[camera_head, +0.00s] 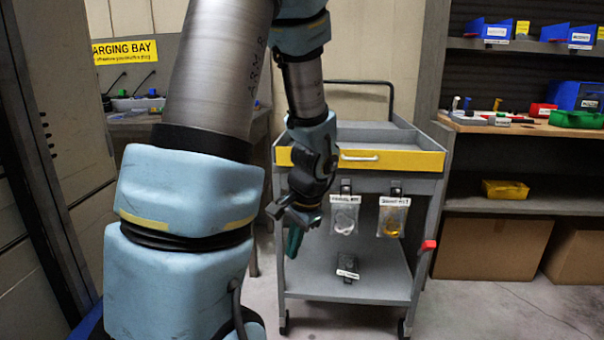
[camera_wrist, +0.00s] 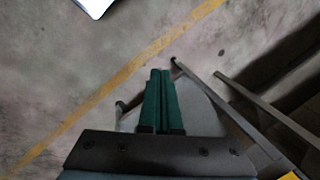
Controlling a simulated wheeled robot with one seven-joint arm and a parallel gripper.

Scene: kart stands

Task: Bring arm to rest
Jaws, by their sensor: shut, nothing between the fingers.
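My arm (camera_head: 205,85) rises large on the left of the head view and bends down in front of the grey cart. My gripper (camera_head: 292,243) hangs at its end, pointing down, by the left front of the cart. In the wrist view its two green fingers (camera_wrist: 160,100) lie side by side, closed together with nothing between them. The floor and part of a grey frame show beyond the fingertips in that view.
The grey cart (camera_head: 375,285) has a yellow drawer (camera_head: 385,161) and two hanging bags, one clear (camera_head: 345,215), one yellowish (camera_head: 392,217). Shelves (camera_head: 530,128) with bins stand at right, cardboard boxes (camera_head: 490,248) below. Open floor (camera_head: 510,312) lies right of the cart.

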